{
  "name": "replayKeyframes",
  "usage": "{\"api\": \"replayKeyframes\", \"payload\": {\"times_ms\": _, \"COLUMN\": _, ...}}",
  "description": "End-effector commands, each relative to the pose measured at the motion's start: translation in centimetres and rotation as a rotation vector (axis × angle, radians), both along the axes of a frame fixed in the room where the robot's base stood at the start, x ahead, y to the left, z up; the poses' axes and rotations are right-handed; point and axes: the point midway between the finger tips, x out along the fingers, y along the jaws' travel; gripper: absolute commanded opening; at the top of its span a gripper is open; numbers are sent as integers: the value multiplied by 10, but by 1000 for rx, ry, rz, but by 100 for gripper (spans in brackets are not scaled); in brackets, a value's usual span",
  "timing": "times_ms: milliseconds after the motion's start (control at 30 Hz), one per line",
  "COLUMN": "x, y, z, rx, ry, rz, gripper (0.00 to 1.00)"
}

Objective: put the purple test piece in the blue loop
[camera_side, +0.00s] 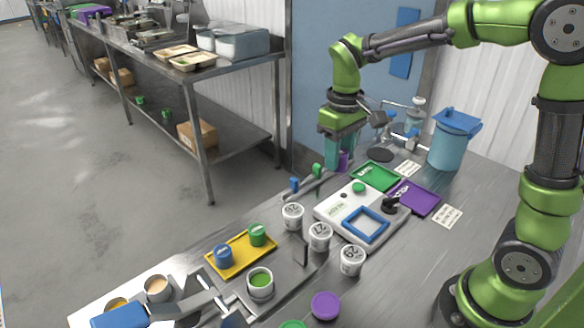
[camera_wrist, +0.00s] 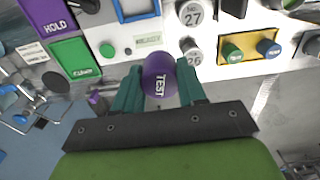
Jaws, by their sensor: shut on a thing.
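My gripper (camera_side: 342,150) has teal fingers and is shut on the purple test piece, a round piece marked TEST. The piece (camera_wrist: 160,78) sits between the fingertips (camera_wrist: 160,92) in the wrist view. In the side view only a bit of the purple piece (camera_side: 343,160) shows, beside and below the fingers. The blue loop (camera_side: 366,224) is a square blue frame lying on a white panel (camera_side: 333,212). It is apart from my gripper, nearer the side camera. In the wrist view part of the loop (camera_wrist: 137,12) shows at the top edge.
A green mat (camera_side: 378,176) and a purple mat (camera_side: 414,198) lie behind the panel. White numbered cups (camera_side: 320,236) stand in front of it. A yellow tray (camera_side: 228,266) holds a blue and a green piece. A blue canister (camera_side: 453,145) stands at the back right.

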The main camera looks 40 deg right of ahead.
Motion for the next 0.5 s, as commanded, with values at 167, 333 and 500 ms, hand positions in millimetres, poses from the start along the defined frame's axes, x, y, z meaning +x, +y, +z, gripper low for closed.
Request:
{"api": "replayKeyframes", "payload": {"times_ms": 167, "x": -7, "y": -35, "z": 5, "rx": 1, "ry": 0, "rz": -96, "gripper": 10}}
{"api": "replayKeyframes", "payload": {"times_ms": 333, "x": -49, "y": -93, "z": -17, "rx": 9, "ry": 24, "rz": -178, "gripper": 10}}
{"api": "replayKeyframes", "payload": {"times_ms": 500, "x": -110, "y": -135, "z": -53, "rx": 18, "ry": 29, "rz": -107, "gripper": 10}}
